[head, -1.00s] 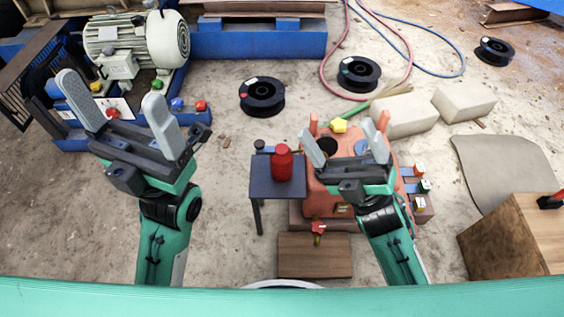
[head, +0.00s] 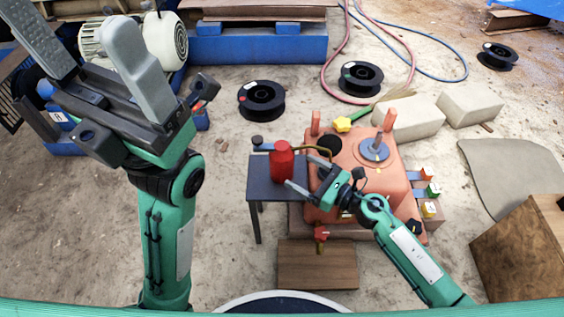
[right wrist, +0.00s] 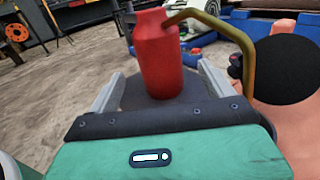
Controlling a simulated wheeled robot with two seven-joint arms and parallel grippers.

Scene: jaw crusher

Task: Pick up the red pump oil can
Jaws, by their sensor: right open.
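The red pump oil can (head: 281,161) stands upright on a small dark table (head: 261,186). Its brass-coloured spout points right. My right gripper (head: 299,172) is open, just to the right of the can, with its fingers pointing left toward it. In the right wrist view the can (right wrist: 160,60) appears centred between the two open fingers, its spout (right wrist: 232,32) curving right. I cannot tell whether the fingertips reach past its near side. No finger visibly grips it. My left gripper (head: 85,48) is open and empty, raised at the upper left, away from the can.
The orange machine (head: 385,182) stands right beside the table, beneath my right arm. A wooden block (head: 317,265) lies in front and a wooden box (head: 515,250) stands at the right. Black spools (head: 261,100) lie behind. The floor left of the table is clear.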

